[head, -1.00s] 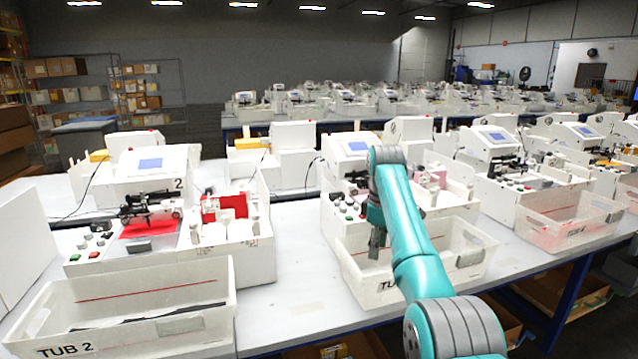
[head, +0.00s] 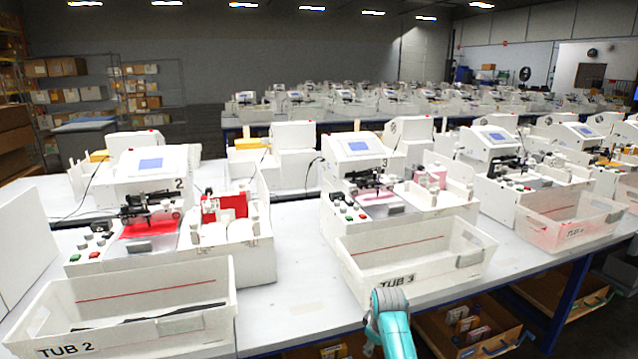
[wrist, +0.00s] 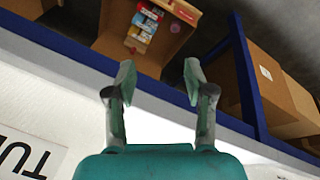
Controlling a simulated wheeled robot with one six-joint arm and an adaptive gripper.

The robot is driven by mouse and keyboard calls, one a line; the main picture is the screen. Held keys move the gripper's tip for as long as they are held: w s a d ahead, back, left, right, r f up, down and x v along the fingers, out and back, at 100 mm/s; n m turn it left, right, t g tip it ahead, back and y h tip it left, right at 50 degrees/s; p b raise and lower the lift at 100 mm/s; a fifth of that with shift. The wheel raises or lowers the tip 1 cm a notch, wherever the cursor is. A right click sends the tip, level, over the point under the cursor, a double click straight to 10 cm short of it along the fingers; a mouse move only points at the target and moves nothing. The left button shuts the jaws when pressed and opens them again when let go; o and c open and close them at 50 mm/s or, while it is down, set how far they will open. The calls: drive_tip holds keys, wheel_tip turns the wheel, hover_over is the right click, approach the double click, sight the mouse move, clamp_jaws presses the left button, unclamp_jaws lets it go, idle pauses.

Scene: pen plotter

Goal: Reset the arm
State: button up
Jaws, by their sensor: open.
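My gripper (wrist: 157,85) shows in the wrist view with its two fingers spread apart and nothing between them. It is over the table's front edge, above a shelf under the table. In the head view my teal arm (head: 390,325) shows only at the bottom, in front of TUB 3 (head: 415,268); the gripper itself is hidden or out of frame there. A corner of a tub with lettering (wrist: 28,155) shows at the lower left of the wrist view.
Plotter machine 3 (head: 365,150) stands behind TUB 3. Machine 2 (head: 150,165) and TUB 2 (head: 130,345) are at the left. Under the table is a blue frame (wrist: 245,75), cardboard boxes (wrist: 275,95) and an open carton (wrist: 115,35). The table is clear between the tubs (head: 295,270).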

drive_tip(key=s+d+f+m+t, duration=0.1)
drive_tip(key=s+f+m+t, duration=0.2)
drive_tip(key=s+f, duration=1.35)
drive_tip(key=s+f+m+t, duration=0.2)
drive_tip(key=s+f+t, duration=0.1)
drive_tip(key=s, duration=1.6)
drive_tip(key=s+d+r+m+t, duration=0.1)
drive_tip(key=s+r+m+t, duration=0.1)
drive_tip(key=s+r, duration=0.9)
drive_tip(key=s+r+m+t, duration=0.1)
drive_tip(key=s+r+t, duration=0.1)
drive_tip(key=s+r, duration=0.9)
drive_tip(key=s+r+m+t, duration=0.1)
drive_tip(key=s+r, duration=0.6)
drive_tip(key=s, duration=0.1)
drive_tip(key=shift+d+r+m, duration=0.15)
drive_tip(key=shift+d+m, duration=0.1)
drive_tip(key=shift+m, duration=0.05)
